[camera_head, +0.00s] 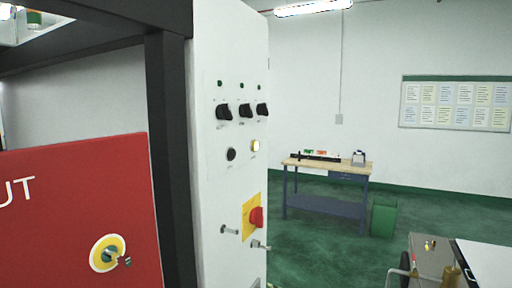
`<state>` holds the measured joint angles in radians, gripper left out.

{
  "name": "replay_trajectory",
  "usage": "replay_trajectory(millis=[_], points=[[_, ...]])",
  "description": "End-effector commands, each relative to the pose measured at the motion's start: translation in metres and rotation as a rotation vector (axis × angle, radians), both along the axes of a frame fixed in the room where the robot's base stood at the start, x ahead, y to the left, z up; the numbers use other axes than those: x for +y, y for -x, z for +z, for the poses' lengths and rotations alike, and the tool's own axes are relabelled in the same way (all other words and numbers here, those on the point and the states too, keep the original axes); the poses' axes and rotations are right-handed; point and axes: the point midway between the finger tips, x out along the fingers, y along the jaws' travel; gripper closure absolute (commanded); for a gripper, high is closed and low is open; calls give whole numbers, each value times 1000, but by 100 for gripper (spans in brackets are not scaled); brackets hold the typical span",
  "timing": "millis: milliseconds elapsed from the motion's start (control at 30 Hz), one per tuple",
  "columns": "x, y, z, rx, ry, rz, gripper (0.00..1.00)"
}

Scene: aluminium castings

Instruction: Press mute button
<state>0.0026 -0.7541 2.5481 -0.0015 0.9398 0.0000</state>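A light grey control panel (229,55) stands upright in the middle of the view. Its upper part has a row of black rotary knobs (245,111) with small green indicators (241,85) above them. Below the knobs are a dark round button (231,154) and a pale yellow round button (255,146). The labels are too small to read, so I cannot tell which one is the mute button. Lower down is a red rotary switch (256,217) on a yellow plate. My gripper is not in view.
A red panel (60,220) with a yellow-ringed key switch (108,253) and black frame posts (170,150) fill the left. A workbench (327,170) and green bin (383,219) stand behind. A grey-topped surface (490,262) is at bottom right. Green floor lies between.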

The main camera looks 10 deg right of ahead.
Motion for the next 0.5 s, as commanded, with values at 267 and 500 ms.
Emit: replay_trajectory(millis=[267,500], points=[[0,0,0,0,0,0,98],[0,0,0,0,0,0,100]])
